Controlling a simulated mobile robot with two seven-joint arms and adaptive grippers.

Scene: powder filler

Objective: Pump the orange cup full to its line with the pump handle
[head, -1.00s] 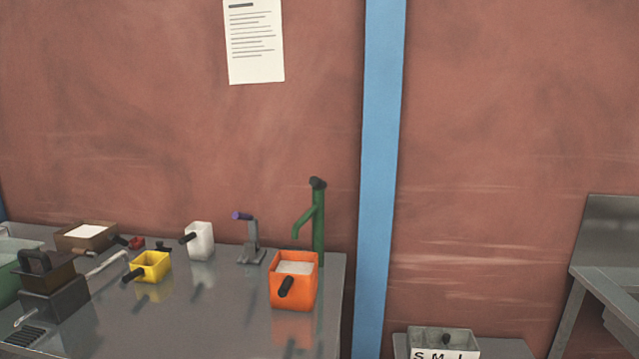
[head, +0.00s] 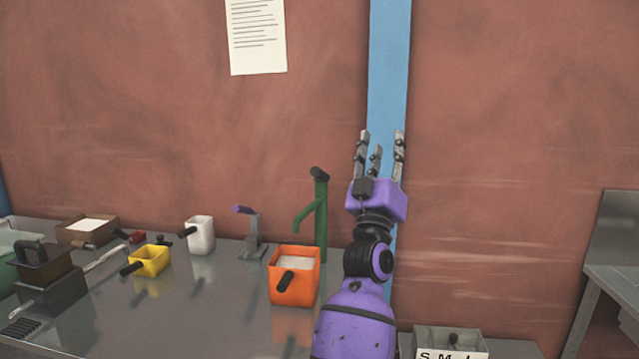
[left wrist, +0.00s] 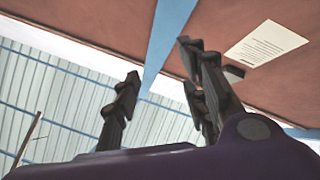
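The orange cup (head: 291,289) stands upright on the metal table beneath the green spout post (head: 320,220), with its black handle toward me. Pale material shows inside it; I cannot make out a fill line. The pump lever (head: 254,236), grey with a purple grip, stands left of the spout and leans up to the left. My left gripper (head: 380,140) is raised to the right of the spout, fingers up, open and empty, touching nothing. Its spread fingers also show in the left wrist view (left wrist: 160,80). My right gripper is out of view.
Left on the table (head: 200,325) are a white cup (head: 200,235), a yellow cup (head: 150,261), a brown box (head: 88,229) and a dark block (head: 50,289). A lettered bin (head: 455,342) sits lower right. The table front is clear.

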